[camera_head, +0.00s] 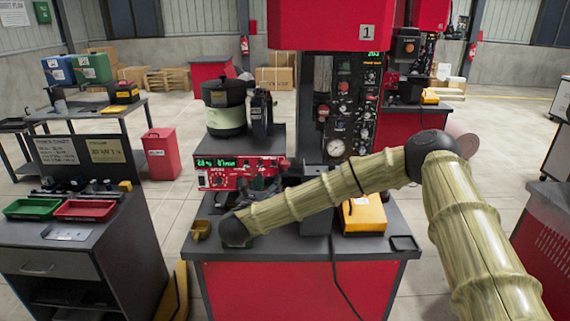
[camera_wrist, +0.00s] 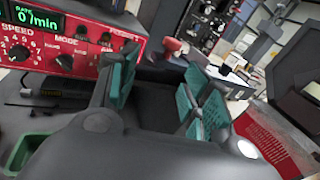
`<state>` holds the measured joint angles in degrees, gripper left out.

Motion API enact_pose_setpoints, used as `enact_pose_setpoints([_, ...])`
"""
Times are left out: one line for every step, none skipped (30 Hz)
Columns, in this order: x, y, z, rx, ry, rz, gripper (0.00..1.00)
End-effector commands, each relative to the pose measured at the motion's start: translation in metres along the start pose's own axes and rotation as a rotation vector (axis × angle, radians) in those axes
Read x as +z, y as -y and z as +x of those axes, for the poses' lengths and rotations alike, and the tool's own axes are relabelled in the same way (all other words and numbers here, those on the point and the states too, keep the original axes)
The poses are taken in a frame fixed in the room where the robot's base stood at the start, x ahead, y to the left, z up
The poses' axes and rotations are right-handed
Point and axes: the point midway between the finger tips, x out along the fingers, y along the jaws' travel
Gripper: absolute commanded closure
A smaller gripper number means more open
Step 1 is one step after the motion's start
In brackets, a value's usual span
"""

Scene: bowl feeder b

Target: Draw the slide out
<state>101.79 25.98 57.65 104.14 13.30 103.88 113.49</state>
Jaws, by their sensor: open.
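My gripper (camera_wrist: 157,95) is open in the wrist view, its teal-padded fingers spread apart. A dark surface shows between and behind the fingers; I cannot tell whether it is the slide. A red knob-like part (camera_wrist: 170,47) shows just beyond the fingers. In the head view my gripper (camera_head: 262,190) is small and dark, in front of the red control box (camera_head: 213,178), and partly hidden by my arm. The same box fills the upper left of the wrist view (camera_wrist: 68,45). I cannot make out the slide with certainty, nor any contact with it.
The feeder bowl (camera_head: 226,118) stands on a dark housing behind the box. A yellow box (camera_head: 364,214) is on the bench (camera_head: 300,252) to the right. A small yellow cup (camera_head: 201,229) is at the bench's left. The tall control panel (camera_head: 344,105) rises behind.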

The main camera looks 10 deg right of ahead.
Motion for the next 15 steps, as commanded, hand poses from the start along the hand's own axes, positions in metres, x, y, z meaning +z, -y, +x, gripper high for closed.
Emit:
enact_pose_setpoints([0.009,0.005,0.006,-0.028,0.004,0.046,0.52])
enact_pose_setpoints([0.013,0.008,0.008,-0.042,0.006,0.07,0.52])
enact_pose_setpoints([0.018,0.01,0.011,-0.054,0.009,0.091,0.52])
enact_pose_setpoints([0.02,0.011,0.013,-0.061,0.01,0.103,0.52])
enact_pose_setpoints([0.021,0.012,0.014,-0.065,0.011,0.111,0.52])
enact_pose_setpoints([0.023,0.013,0.016,-0.068,0.012,0.115,0.52])
enact_pose_setpoints([0.023,0.013,0.018,-0.069,0.012,0.117,0.52])
enact_pose_setpoints([0.024,0.013,0.02,-0.069,0.012,0.116,0.52])
enact_pose_setpoints([0.024,0.014,0.024,-0.069,0.012,0.116,0.52])
enact_pose_setpoints([0.025,0.014,0.027,-0.069,0.013,0.115,0.52])
enact_pose_setpoints([0.025,0.014,0.031,-0.069,0.013,0.115,0.52])
enact_pose_setpoints([0.026,0.015,0.037,-0.068,0.013,0.114,0.52])
enact_pose_setpoints([0.026,0.015,0.041,-0.068,0.013,0.114,0.52])
enact_pose_setpoints([0.026,0.015,0.046,-0.068,0.013,0.113,0.52])
enact_pose_setpoints([0.026,0.015,0.053,-0.068,0.013,0.113,0.52])
